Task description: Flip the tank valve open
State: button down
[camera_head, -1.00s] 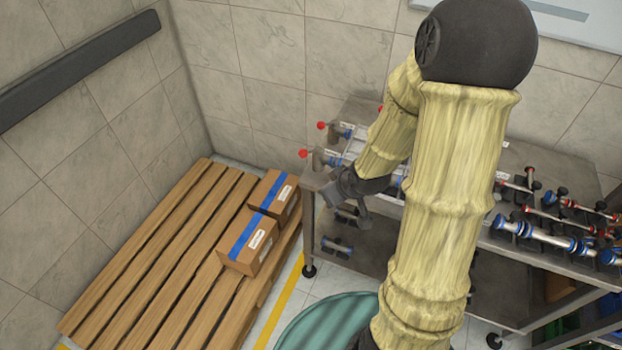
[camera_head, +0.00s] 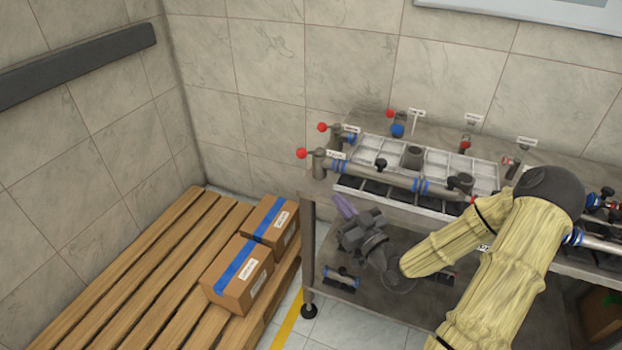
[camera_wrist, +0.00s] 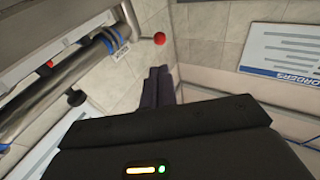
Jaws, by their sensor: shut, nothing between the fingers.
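Several labelled valves with red ball handles stand along a pipe rig on the metal bench; the labels are too small to read, so I cannot tell which is the tank valve. The front left valve (camera_head: 318,160) has its red ball (camera_head: 302,153) pointing left, and another valve (camera_head: 337,131) sits behind it. In the wrist view, a red ball (camera_wrist: 159,38) on a lever shows beyond my fingers, near a white label (camera_wrist: 121,51). My gripper (camera_head: 343,206) is shut and empty, in front of and below the bench's front left edge, touching no valve.
A pipe (camera_head: 385,176) with black knobs and blue rings runs along the rig, beside a white-framed tray (camera_head: 440,160). The bench's lower shelf (camera_head: 335,300) holds small parts. Cardboard boxes (camera_head: 236,275) sit on a wooden pallet (camera_head: 140,260) at left.

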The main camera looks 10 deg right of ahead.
jog(key=shift+r, duration=0.1)
jog(key=x, duration=1.4)
jog(key=shift+p, duration=0.35)
jog(key=shift+w, duration=0.1)
